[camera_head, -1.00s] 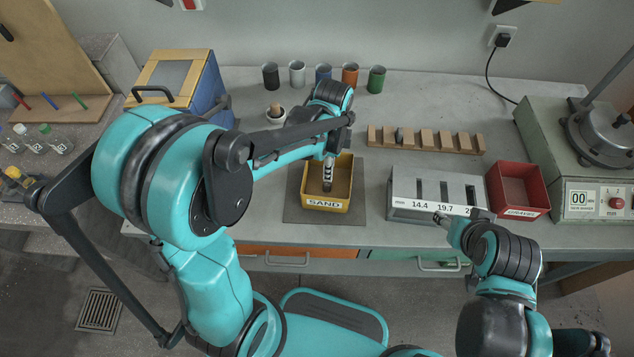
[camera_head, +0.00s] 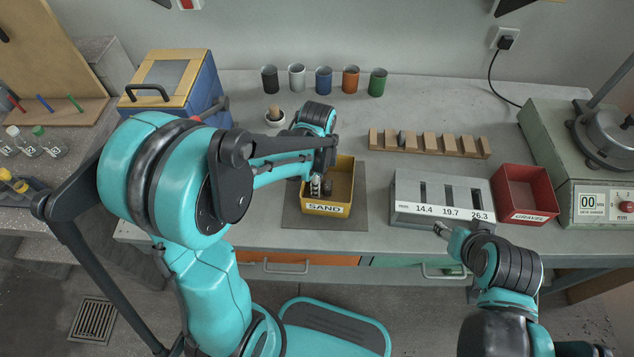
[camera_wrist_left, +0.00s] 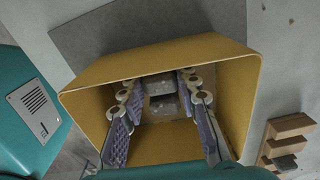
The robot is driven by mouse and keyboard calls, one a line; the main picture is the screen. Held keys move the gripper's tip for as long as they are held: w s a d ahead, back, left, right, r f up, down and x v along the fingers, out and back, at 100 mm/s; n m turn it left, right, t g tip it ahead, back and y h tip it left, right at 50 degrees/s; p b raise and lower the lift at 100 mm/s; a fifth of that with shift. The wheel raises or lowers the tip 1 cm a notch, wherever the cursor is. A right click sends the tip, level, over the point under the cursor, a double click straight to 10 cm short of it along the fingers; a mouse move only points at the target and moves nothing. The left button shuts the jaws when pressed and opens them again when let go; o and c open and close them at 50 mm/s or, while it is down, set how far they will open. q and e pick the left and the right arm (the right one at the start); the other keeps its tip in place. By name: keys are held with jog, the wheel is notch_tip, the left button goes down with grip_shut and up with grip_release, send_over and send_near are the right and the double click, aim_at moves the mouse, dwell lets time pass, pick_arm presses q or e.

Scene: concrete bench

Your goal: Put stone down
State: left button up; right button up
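The yellow bin labelled SAND (camera_head: 342,209) stands on a dark mat (camera_head: 296,222) in the middle of the bench. My left gripper (camera_head: 320,186) reaches down into it. In the left wrist view its fingers (camera_wrist_left: 162,92) are spread inside the yellow bin (camera_wrist_left: 90,98). Two grey stones, a farther one (camera_wrist_left: 159,84) and a nearer one (camera_wrist_left: 165,107), lie between the fingers, with small gaps seen beside them. In the head view a dark stone (camera_head: 327,188) shows beside the fingers. My right gripper (camera_head: 439,229) hangs near the front edge; its opening is unclear.
A grey sorter with slots (camera_head: 408,190) and a red GRAVEL bin (camera_head: 550,205) stand to the right. A wooden rack (camera_head: 447,145) holding a grey stone is behind.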

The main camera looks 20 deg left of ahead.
pick_arm(q)
jog(key=o, duration=0.3)
jog(key=shift+r, duration=0.15)
notch_tip(320, 180, up, 11)
jog(key=p, duration=0.5)
jog(key=s+a+r+n+t, duration=0.1)
jog(key=s+r+n+t, duration=0.2)
jog(key=n, duration=0.5)
jog(key=s+r+n+t, duration=0.3)
jog(key=s+n+t, duration=0.1)
jog(key=s+n, duration=0.2)
jog(key=shift+s+a+n, duration=0.3)
jog(key=shift+a+n, duration=0.05)
jog(key=shift+n, duration=0.55)
